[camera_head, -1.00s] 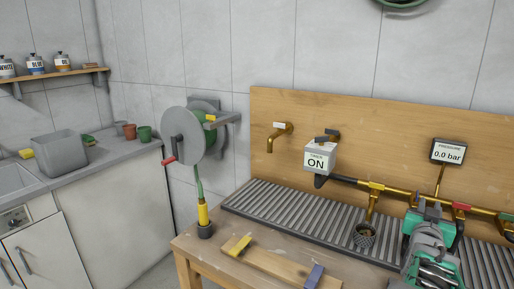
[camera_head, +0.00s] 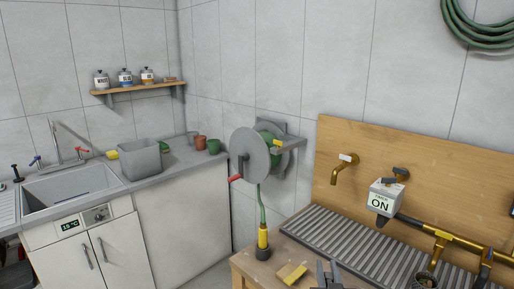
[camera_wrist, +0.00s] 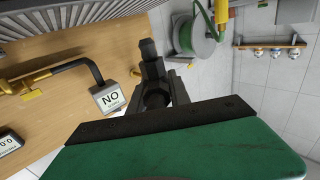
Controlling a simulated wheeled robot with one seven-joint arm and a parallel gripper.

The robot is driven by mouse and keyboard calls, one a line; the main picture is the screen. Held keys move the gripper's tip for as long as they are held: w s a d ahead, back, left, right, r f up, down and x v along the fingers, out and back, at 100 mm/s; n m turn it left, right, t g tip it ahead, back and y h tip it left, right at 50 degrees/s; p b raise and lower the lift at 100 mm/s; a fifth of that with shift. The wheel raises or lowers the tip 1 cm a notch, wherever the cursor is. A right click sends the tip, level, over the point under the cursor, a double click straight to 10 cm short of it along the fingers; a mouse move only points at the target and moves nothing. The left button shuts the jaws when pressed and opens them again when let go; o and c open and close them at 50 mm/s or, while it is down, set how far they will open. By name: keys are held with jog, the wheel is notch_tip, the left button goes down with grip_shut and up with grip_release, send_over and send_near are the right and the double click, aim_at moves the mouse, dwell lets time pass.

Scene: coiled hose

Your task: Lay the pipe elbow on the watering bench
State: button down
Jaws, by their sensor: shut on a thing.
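My gripper (camera_head: 329,273) shows at the bottom edge of the head view, cut off by the frame. In the wrist view my gripper (camera_wrist: 156,80) is shut on a dark piece with a round opening, which looks like the pipe elbow (camera_wrist: 154,98); the fingers hide part of it. The grey slatted bench (camera_head: 345,245) stands under the taps at the right. A wooden table (camera_head: 250,270) is in front of it. I cannot tell for certain which of the two is the watering bench. My gripper appears above the wooden table's right part.
A hose reel (camera_head: 250,155) hangs on the wall, its hose running to a yellow connector (camera_head: 263,238) at the table. The timer box (camera_head: 384,197) reads ON. A sink counter (camera_head: 165,170) with a grey tub (camera_head: 140,160) is at left.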

jog(key=a+r+n+y, duration=0.2)
jog(key=a+y, duration=0.1)
jog(key=a, duration=0.4)
notch_tip(320, 180, down, 5)
jog(key=s, duration=0.2)
notch_tip(320, 180, up, 7)
jog(key=s, duration=0.1)
jog(key=shift+s+p, duration=0.3)
jog(key=shift+s, duration=0.05)
